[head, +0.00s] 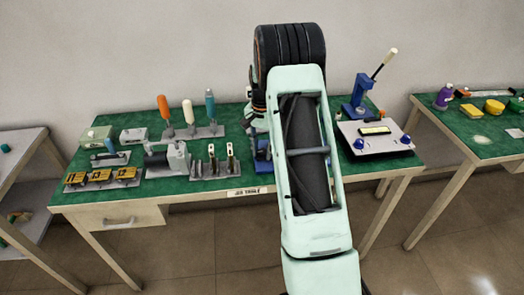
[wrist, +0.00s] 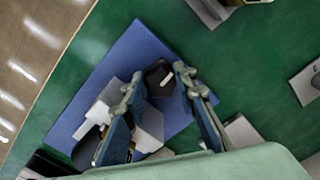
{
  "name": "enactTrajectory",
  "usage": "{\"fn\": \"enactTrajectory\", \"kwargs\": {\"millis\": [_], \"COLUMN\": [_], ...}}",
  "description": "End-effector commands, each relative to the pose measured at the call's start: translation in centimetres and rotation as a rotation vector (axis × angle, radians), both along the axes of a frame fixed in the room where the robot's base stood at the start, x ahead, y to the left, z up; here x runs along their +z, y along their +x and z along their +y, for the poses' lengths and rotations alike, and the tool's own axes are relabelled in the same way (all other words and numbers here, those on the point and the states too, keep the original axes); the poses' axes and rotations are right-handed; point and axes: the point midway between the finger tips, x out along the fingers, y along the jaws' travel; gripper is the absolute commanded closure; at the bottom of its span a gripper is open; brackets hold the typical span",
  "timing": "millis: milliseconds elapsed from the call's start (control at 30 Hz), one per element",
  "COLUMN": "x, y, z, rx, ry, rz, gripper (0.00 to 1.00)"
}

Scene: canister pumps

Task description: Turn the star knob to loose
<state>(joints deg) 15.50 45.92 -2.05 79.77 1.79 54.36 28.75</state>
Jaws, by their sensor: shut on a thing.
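The dark star knob (wrist: 161,84) with a pale mark on top sits on a blue base plate (wrist: 140,40) in the wrist view. My gripper (wrist: 158,78) has one fingertip on each side of the knob and is shut on it. A white and grey block (wrist: 148,122) with dark parts lies beneath and beside the left finger. In the head view my arm covers most of this fixture; only part of the blue base (head: 262,148) shows on the green table (head: 240,125). The knob is hidden there.
Left of my arm stand a rack of coloured-handled tools (head: 190,130), a grey clamp device (head: 168,158), a small slotted rack (head: 214,168) and yellow-black blocks (head: 100,177). To the right are a blue lever press (head: 361,98) and a panel with blue knobs (head: 376,138).

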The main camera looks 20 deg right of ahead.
Motion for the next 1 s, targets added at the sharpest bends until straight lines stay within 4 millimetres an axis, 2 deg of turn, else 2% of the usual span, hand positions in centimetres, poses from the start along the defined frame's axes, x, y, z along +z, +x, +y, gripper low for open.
{"fn": "enactTrajectory", "kwargs": {"millis": [400, 1000], "x": [0.13, 0.14], "y": [0.02, 0.02], "z": [-0.08, -0.11], "rx": [0.237, 0.289], "ry": [0.000, -0.001], "rz": [-0.003, -0.004], "gripper": [0.98, 0.98]}}
